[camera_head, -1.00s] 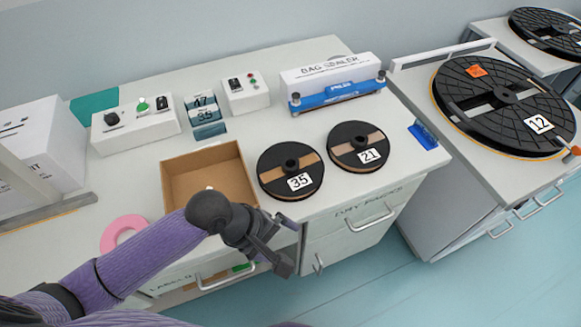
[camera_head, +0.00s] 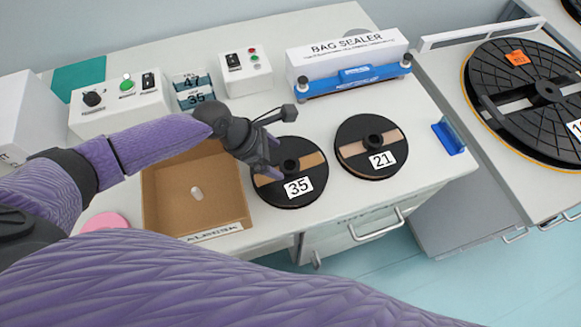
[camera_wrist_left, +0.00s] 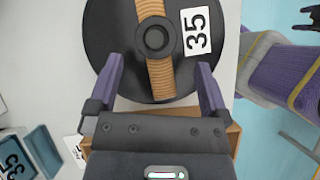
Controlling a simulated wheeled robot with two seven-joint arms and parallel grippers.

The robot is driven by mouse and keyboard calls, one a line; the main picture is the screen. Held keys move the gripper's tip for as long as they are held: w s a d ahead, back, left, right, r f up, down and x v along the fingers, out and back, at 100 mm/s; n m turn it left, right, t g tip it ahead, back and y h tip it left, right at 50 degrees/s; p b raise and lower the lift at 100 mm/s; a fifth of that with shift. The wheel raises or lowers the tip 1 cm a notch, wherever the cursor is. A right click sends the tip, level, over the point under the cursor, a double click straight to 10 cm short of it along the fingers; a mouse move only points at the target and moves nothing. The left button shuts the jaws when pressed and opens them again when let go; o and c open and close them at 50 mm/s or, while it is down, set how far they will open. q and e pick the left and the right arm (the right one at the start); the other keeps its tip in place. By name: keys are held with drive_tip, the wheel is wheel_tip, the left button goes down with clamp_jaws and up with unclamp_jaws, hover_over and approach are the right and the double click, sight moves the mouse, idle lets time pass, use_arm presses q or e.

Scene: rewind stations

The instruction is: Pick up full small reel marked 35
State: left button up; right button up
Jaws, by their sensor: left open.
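The small reel marked 35 (camera_head: 280,192) lies flat on the counter, black with a tan band of wound material across it and a dark hub. My left gripper (camera_head: 279,143) is open above its far left part, hiding some of its rim. In the left wrist view the reel (camera_wrist_left: 115,30) fills the top middle. There the left gripper's two purple fingers (camera_wrist_left: 158,68) are spread apart, with the reel's near edge and tan band between them and nothing gripped. A dark part in that view's top right corner may be my right gripper; its jaws are unclear.
A similar reel marked 21 (camera_head: 368,160) lies just right. An open cardboard box (camera_head: 172,207) with a small pale item stands left. Behind are the bag sealer (camera_head: 345,58), switch boxes (camera_head: 119,100) and a 47/35 display (camera_head: 193,90). The counter's front edge is close to the reels.

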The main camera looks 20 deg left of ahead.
sight(285, 162)
use_arm(q)
drive_tip(key=x, duration=0.2)
drive_tip(key=b+x, duration=0.1)
drive_tip(key=x, duration=0.1)
drive_tip(key=shift+w+a+b, duration=0.15)
drive_tip(key=shift+w+b, duration=0.05)
drive_tip(key=shift+b, duration=0.1)
drive_tip(key=shift+d+f, duration=0.15)
drive_tip(key=shift+d, duration=0.05)
clamp_jaws()
drive_tip(key=shift+w, duration=0.1)
